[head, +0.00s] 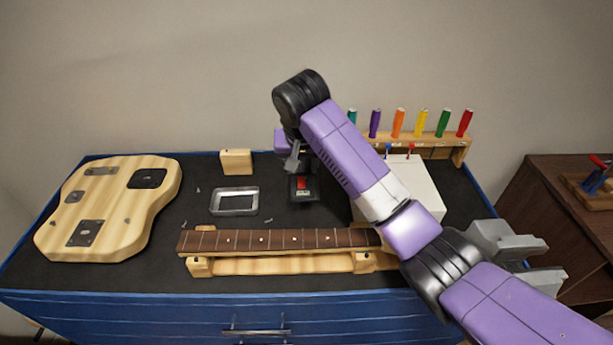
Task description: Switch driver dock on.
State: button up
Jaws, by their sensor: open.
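A small black box with a red switch (302,184) stands on the dark bench mat, right of the metal tray. It looks like the driver dock's switch, but its label is too small to read. I cannot tell which way the switch is set. My gripper (292,166) points down just above and behind the box, slightly left of the red part. It is open, with no object visible in it. My wrist and the arm link hide part of the gripper and the area behind it.
An empty metal tray (234,201) and a small wooden block (236,162) lie left of the box. A guitar neck (270,240) rests on wooden supports in front. A guitar body (110,210) lies at left. A white box (424,186) and a rack of coloured drivers (440,139) stand right.

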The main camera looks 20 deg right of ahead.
aim_at(302, 181)
jog(key=x, duration=0.7)
jog(key=shift+w+f+p, duration=0.1)
jog(key=shift+f+p, duration=0.05)
jog(key=shift+p, duration=0.15)
grip_shut()
